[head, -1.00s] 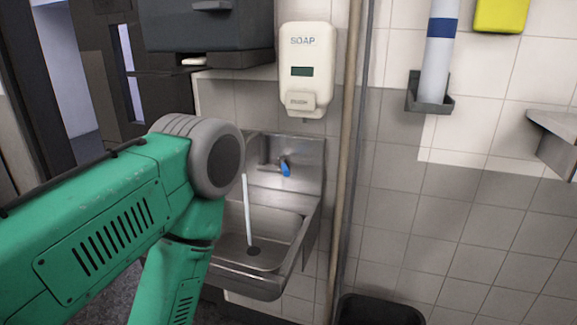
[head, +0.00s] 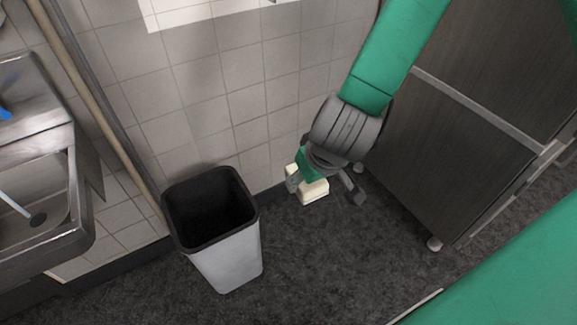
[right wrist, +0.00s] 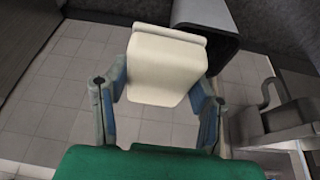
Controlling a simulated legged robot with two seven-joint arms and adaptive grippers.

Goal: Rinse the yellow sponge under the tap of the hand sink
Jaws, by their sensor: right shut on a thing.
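A pale cream-yellow block, which looks like the sponge (head: 314,191), is held by my right gripper (head: 324,187) low near the wall, right of the bin. In the right wrist view the sponge (right wrist: 165,65) sits between the two fingers of my right gripper (right wrist: 160,92), which is shut on it. The steel hand sink (head: 75,225) is cut off at the left edge of the head view, well away from the sponge. The blue tap tip (head: 4,113) shows there, with a thin pale water stream (head: 14,204) falling to the drain. My left gripper is not in view.
A grey bin with a black rim (head: 228,265) stands on the floor between sink and sponge. A pole (head: 95,100) runs along the wall beside the sink. A dark cabinet (head: 450,140) stands at the right. Dark floor (head: 330,270) is open in front.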

